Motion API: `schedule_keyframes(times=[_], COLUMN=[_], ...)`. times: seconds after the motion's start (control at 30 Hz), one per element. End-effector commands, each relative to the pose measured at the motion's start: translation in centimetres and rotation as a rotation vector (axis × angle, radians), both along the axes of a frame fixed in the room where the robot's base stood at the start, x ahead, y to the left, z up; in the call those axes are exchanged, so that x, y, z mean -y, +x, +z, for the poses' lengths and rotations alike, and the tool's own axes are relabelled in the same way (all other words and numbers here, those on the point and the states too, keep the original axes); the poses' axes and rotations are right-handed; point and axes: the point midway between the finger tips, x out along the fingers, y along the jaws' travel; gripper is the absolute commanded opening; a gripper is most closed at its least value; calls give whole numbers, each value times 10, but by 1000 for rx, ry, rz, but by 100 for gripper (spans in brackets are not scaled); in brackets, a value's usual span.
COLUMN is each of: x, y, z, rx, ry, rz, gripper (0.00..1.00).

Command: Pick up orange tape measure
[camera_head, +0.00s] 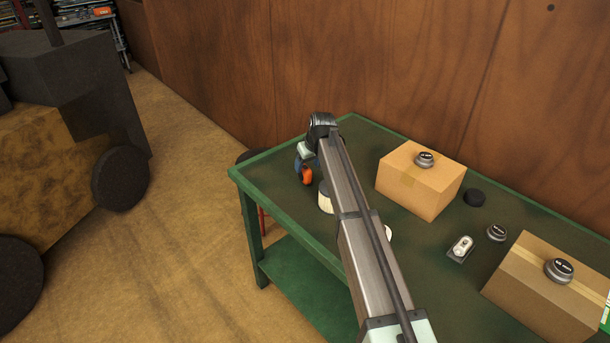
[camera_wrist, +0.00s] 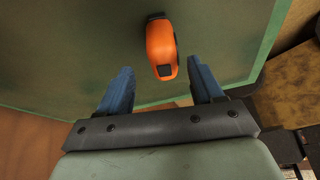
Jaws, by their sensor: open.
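The orange tape measure (camera_wrist: 160,47) lies on the green table (camera_wrist: 92,42) in the wrist view, at the upper middle. It is orange with a dark patch and a dark end. My gripper (camera_wrist: 160,78) is open, with its two blue fingers apart. The tape measure is just ahead of the fingertips, roughly centred between them, and the fingers do not grasp it. In the head view the orange tape measure (camera_head: 307,175) shows near the table's left end beside my gripper (camera_head: 301,168), partly hidden by my arm.
A cardboard box (camera_head: 415,190) with a round dark-topped object on it stands to the right. Another box (camera_head: 540,290) stands nearer. A whitish round object (camera_head: 325,199) is partly behind my arm. A small switch-like object (camera_head: 461,247) lies between. A wooden wall (camera_head: 400,70) runs behind the table.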

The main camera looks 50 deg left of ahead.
Motion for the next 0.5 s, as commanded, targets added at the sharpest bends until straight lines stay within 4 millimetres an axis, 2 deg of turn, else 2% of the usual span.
schedule_keyframes(times=[0.17, 0.5], x=[-4, -20], y=[0, -1], z=[-8, -45], rx=[0, 0], ry=[0, -1], rz=[0, 0], gripper=[66, 66])
